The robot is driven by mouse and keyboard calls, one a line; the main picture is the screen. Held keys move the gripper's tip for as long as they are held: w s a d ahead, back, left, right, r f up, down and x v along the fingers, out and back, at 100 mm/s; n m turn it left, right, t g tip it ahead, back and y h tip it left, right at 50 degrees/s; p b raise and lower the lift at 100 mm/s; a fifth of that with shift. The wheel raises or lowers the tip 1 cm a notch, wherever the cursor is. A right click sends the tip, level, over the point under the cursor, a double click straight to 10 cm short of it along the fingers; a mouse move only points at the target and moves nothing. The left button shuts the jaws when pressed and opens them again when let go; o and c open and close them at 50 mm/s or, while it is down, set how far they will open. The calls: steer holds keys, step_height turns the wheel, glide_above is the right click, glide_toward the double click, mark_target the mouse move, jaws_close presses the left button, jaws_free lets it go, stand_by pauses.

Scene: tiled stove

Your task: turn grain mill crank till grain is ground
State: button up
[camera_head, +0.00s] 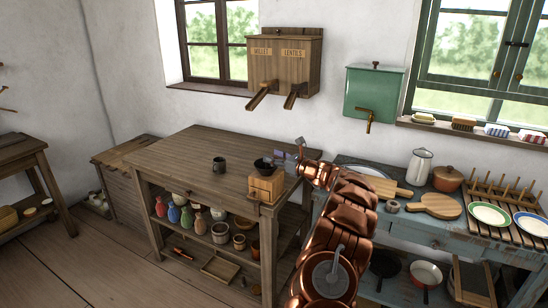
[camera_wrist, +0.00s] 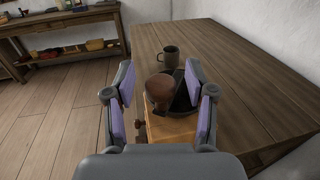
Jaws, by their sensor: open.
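The grain mill (camera_head: 265,186) is a small light wooden box with a dark bowl-like hopper on top, at the front right corner of the wooden table. It also shows in the wrist view (camera_wrist: 172,130), with a small knob low on its side. A brown rounded knob (camera_wrist: 158,88), seemingly the crank's grip, stands above the box there. My gripper (camera_wrist: 161,105) is open, with its two purple-padded fingers on either side of the knob and visible gaps between. In the head view my gripper (camera_head: 284,157) is by the mill's hopper. The crank arm and any grain inside are hidden.
A dark mug (camera_head: 218,165) stands on the wooden table (camera_head: 185,150) left of the mill; the rest of the top is clear. The millet and lentils dispenser (camera_head: 284,62) hangs above. A blue worktable (camera_head: 400,228) with boards, plates and a white jug (camera_head: 419,167) is at right.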

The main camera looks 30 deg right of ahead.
jaws_close()
stand_by(0.3)
stand_by(0.3)
